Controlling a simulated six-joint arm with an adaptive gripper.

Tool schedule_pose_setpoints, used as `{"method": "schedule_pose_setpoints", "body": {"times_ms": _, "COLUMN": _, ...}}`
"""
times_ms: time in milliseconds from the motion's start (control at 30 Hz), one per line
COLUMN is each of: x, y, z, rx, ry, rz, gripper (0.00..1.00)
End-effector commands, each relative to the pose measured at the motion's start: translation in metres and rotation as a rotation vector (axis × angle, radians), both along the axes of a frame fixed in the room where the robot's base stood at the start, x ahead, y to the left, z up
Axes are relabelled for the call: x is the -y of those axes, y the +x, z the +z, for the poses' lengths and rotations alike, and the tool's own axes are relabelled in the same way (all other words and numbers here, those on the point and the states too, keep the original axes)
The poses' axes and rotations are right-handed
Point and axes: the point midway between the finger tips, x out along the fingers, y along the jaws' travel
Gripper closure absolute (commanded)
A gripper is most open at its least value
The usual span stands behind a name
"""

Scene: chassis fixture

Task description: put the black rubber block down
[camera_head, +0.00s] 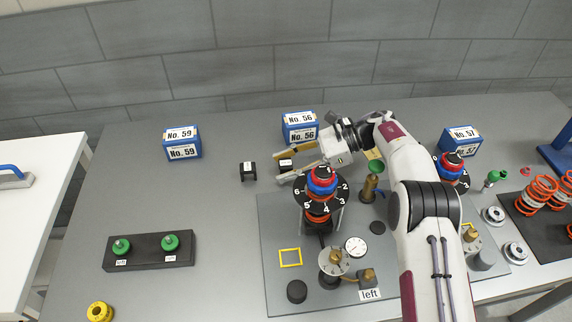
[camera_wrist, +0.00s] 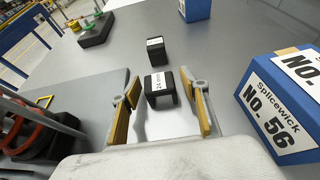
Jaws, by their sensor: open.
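A black rubber block (camera_wrist: 160,90) with a white label stands on the grey table between the spread fingers of my gripper (camera_wrist: 161,84). There is a gap on both sides of the block in the wrist view. In the head view, my gripper (camera_head: 279,168) is open around this block (camera_head: 286,168), which one finger partly hides. A second black block (camera_head: 248,171) stands on the table just left of the fingertips. It also shows in the wrist view (camera_wrist: 155,50), a little beyond the first block.
The blue No. 56 box (camera_head: 300,127) stands close behind my gripper, and the blue No. 59 box (camera_head: 182,143) is further left. The fixture plate (camera_head: 270,235) with a numbered dial tower (camera_head: 321,185) lies in front. A black holder (camera_head: 147,252) carries green knobs. The table's left middle is clear.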

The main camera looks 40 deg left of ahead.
Motion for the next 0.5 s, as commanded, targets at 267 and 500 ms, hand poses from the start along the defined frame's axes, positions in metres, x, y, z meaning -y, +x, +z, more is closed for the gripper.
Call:
{"method": "schedule_pose_setpoints", "body": {"times_ms": 267, "x": 0.005, "y": 0.006, "z": 0.006, "rx": -0.001, "ry": 0.0, "rz": -0.001, "gripper": 0.55}}
{"method": "schedule_pose_setpoints", "body": {"times_ms": 500, "x": 0.021, "y": 0.022, "z": 0.015, "rx": 0.001, "ry": 0.001, "rz": -0.002, "gripper": 0.55}}
